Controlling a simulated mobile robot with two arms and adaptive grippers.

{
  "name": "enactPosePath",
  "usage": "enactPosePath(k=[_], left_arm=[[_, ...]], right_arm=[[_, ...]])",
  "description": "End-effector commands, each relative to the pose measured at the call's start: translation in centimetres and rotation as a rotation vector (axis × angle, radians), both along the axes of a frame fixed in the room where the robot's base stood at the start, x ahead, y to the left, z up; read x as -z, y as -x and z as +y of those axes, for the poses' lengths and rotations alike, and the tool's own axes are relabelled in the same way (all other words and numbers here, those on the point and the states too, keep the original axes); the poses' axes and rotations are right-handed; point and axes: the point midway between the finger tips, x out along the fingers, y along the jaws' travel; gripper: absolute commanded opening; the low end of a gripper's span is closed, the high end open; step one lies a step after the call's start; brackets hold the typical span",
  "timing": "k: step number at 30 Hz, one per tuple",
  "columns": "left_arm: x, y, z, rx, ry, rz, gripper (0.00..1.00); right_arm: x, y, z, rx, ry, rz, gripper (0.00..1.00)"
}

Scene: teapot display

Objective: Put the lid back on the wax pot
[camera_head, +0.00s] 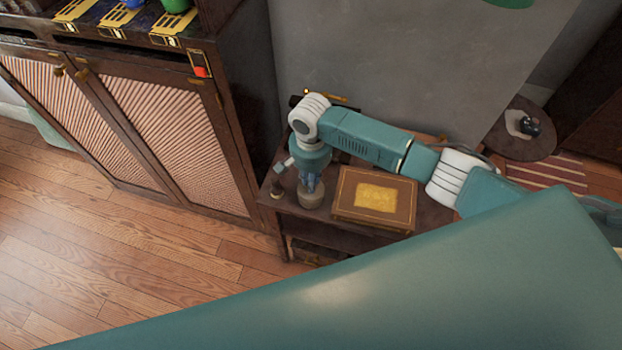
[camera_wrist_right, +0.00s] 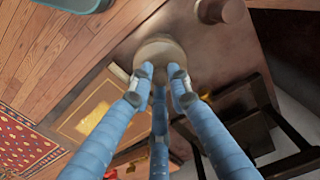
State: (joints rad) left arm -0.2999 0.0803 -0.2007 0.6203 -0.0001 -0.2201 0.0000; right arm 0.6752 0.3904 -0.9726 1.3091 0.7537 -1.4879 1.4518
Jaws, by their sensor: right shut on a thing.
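A squat grey-brown round pot (camera_head: 311,198), seemingly the wax pot, stands on the small dark table at its left end. My right gripper (camera_head: 313,182) points straight down over it, its blue fingers at the pot's top. In the right wrist view the fingertips (camera_wrist_right: 160,76) close together at a pale round lid (camera_wrist_right: 157,48). The gripper is shut on the lid. The lid lies over the pot in line with it; whether it rests on the rim or hovers just above is hidden. My left gripper is not in view.
A brown box with a gold label (camera_head: 375,196) lies right of the pot. A small dark round item (camera_head: 277,191) stands to the left, near the edge of the dark table (camera_head: 340,229). A tall wooden cabinet (camera_head: 150,140) is close on the left. Wooden floor in front is clear.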

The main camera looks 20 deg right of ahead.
Motion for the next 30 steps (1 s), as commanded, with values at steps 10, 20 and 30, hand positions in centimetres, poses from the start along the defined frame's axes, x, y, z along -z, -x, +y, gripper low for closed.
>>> enactPosePath(k=[10, 20, 30], left_arm=[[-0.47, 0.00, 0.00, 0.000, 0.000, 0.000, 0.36], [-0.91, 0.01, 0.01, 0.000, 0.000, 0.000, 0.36], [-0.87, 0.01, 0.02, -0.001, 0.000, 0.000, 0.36]], right_arm=[[-0.10, -0.01, -0.02, 0.000, 0.001, 0.001, 0.00], [-0.01, -0.04, -0.03, 0.000, 0.000, 0.000, 0.00], [0.02, -0.04, -0.03, 0.000, 0.000, 0.000, 0.19]])
